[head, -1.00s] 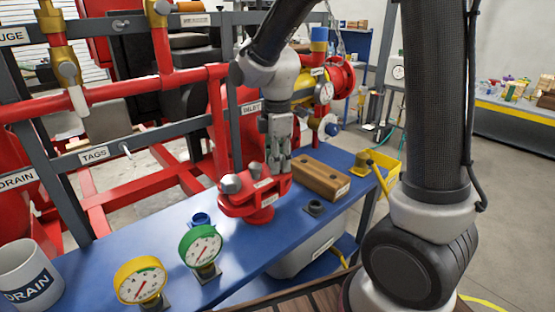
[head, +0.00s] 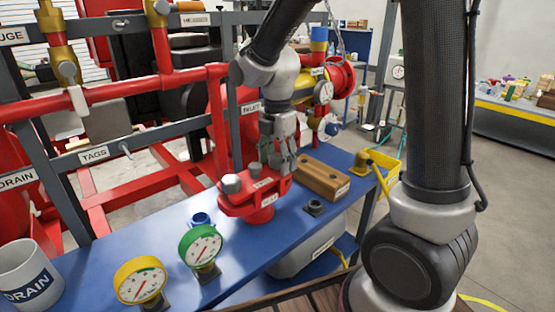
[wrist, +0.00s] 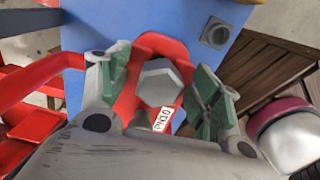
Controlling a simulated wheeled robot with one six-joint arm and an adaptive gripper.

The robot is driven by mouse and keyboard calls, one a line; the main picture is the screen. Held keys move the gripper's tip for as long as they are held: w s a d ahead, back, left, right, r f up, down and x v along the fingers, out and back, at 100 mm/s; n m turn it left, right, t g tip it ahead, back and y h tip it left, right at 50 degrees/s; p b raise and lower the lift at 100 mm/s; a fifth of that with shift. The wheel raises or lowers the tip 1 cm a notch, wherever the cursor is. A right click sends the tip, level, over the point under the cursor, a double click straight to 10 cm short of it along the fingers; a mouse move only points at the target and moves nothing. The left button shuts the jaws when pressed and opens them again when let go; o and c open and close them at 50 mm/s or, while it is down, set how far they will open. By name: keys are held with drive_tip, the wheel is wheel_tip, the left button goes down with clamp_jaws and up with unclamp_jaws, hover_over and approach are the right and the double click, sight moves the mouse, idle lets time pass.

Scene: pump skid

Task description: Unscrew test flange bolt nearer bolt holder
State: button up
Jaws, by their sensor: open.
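The red test flange (head: 240,207) stands on the blue bench. In the wrist view, a silver hex bolt head (wrist: 160,83) lies between the green-padded fingers of my gripper (wrist: 165,88), with gaps on both sides. The gripper is open. The wooden bolt holder (head: 322,178) lies just right of the flange.
A dark square fitting (head: 313,207) sits on the blue bench (head: 290,237) in front of the holder. Green (head: 201,246) and yellow (head: 141,281) gauges and a white mug (head: 28,274) stand at the left. Red pipes and a grey frame rise behind the flange.

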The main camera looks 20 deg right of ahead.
wheel_tip(320, 180, up, 12)
idle(0.4)
idle(0.3)
wheel_tip(320, 180, down, 5)
drive_tip(key=m, duration=0.4)
drive_tip(key=shift+a+r, duration=0.15)
drive_tip(key=shift+r, duration=0.05)
wheel_tip(320, 180, down, 7)
drive_tip(key=shift+f, duration=0.15)
